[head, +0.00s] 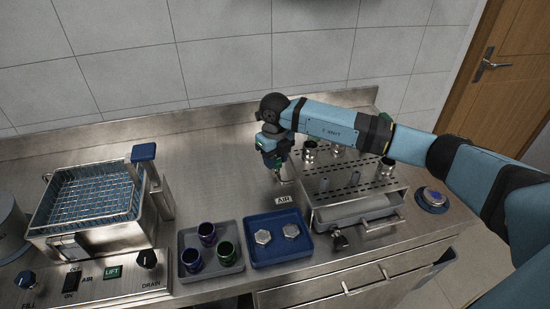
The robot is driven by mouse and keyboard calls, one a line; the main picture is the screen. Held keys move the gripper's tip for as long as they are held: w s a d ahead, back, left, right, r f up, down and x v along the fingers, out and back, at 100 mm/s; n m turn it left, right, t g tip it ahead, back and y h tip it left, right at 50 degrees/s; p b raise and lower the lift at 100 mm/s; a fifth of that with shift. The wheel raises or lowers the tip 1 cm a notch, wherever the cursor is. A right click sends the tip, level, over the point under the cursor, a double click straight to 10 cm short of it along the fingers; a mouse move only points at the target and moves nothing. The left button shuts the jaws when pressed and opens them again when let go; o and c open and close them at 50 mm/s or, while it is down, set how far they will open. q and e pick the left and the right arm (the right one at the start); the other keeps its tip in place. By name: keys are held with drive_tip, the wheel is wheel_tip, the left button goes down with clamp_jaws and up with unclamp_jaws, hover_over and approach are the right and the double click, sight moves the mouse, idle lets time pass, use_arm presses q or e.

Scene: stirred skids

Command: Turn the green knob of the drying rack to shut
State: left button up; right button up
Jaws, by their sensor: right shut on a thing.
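The drying rack (380,187) is a steel box with a perforated top and a drawer-like tray in its front, on the right of the counter. My right gripper (276,168) points down at the rack's left side, just behind the AIR label (283,200). It is shut on the green knob, which the fingers mostly hide, so I cannot tell which way the knob is turned. Metal cups (310,152) and pins stand on the rack. My left gripper is not in view.
A blue tray (262,261) with two metal nuts and a grey tray (187,277) with dark cups lie in front. A wire basket bath (92,240) stands left. A round button (433,197) is right of the rack. The counter behind is clear.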

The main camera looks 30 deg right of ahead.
drive_tip(key=m, duration=0.5)
drive_tip(key=shift+d, duration=0.1)
idle(0.4)
drive_tip(key=o, duration=0.9)
drive_tip(key=shift+r+p, duration=0.1)
drive_tip(key=shift+p, duration=0.2)
